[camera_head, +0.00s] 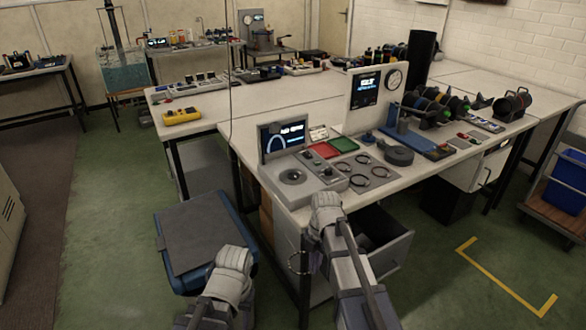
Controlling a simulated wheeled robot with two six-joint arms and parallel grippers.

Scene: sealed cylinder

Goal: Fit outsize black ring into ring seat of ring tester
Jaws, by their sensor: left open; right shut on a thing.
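The ring tester (318,171) is a grey box with a small screen (283,139) at the near corner of the bench. Its round ring seat (291,176) looks empty. My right gripper (303,250) is at the bench's front edge, below the tester. It is shut on a thin dark ring (296,264), which appears to be the outsize black ring and hangs beside the bench leg; the fingertips are hard to make out. My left gripper (234,262) is open and empty, low over the blue bin's right side, apart from the tester.
Several dark rings lie on a grey plate (380,181) right of the tester. An open drawer (385,250) juts out below the bench. A lidded blue bin (205,228) stands left.

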